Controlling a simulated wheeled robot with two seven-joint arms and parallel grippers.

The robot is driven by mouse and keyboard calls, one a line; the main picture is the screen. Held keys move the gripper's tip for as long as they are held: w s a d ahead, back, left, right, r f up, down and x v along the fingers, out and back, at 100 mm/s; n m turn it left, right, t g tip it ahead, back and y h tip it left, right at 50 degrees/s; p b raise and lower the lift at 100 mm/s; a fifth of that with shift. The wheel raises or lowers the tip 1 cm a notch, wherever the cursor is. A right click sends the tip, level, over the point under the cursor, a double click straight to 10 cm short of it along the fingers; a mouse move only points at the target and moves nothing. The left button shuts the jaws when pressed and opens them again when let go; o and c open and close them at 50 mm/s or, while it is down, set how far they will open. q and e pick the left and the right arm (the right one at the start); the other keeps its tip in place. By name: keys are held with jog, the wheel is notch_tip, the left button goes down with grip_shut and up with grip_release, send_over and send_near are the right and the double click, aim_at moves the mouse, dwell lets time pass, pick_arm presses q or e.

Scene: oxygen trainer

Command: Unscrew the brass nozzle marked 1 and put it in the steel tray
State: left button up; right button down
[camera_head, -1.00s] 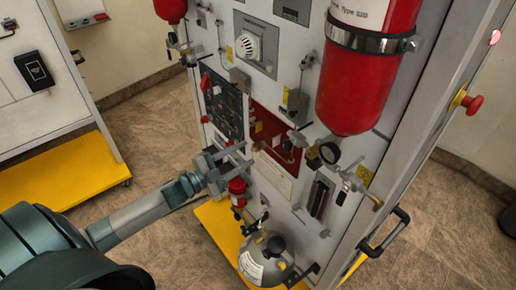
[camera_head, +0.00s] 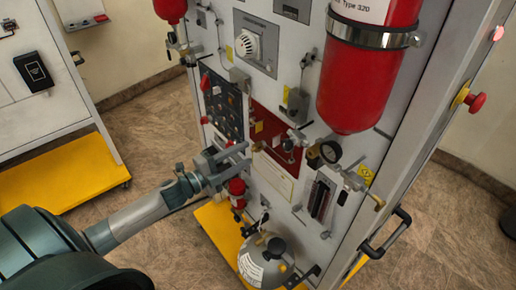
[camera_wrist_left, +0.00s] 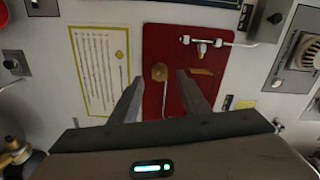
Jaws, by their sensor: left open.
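My left gripper (camera_head: 246,155) is open in front of the white panel, beside the red plate (camera_head: 273,140). In the left wrist view its two fingers (camera_wrist_left: 160,84) reach toward the panel with nothing between them. A round brass piece (camera_wrist_left: 159,71) on the red plate (camera_wrist_left: 175,45) appears between the fingertips in that view, still beyond them. It may be the nozzle; no number can be read on it. I cannot make out a steel tray in either view. My right gripper is not in view.
Large red cylinder (camera_head: 362,85), pressure gauge (camera_head: 330,151) and valves stand out from the panel right of the gripper. A grey rounded vessel (camera_head: 264,262) sits low on the yellow base (camera_head: 217,225). Floor (camera_head: 150,130) is open between this cabinet and the left one.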

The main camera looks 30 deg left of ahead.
pick_arm(q)
jog(key=m, duration=0.2)
jog(key=shift+m+b, duration=0.3)
jog(key=m+b, duration=0.1)
jog(key=m, duration=0.2)
jog(key=m+b, duration=0.1)
jog(key=m, duration=0.2)
jog(key=shift+m+b, duration=0.3)
jog(key=shift+m, duration=0.1)
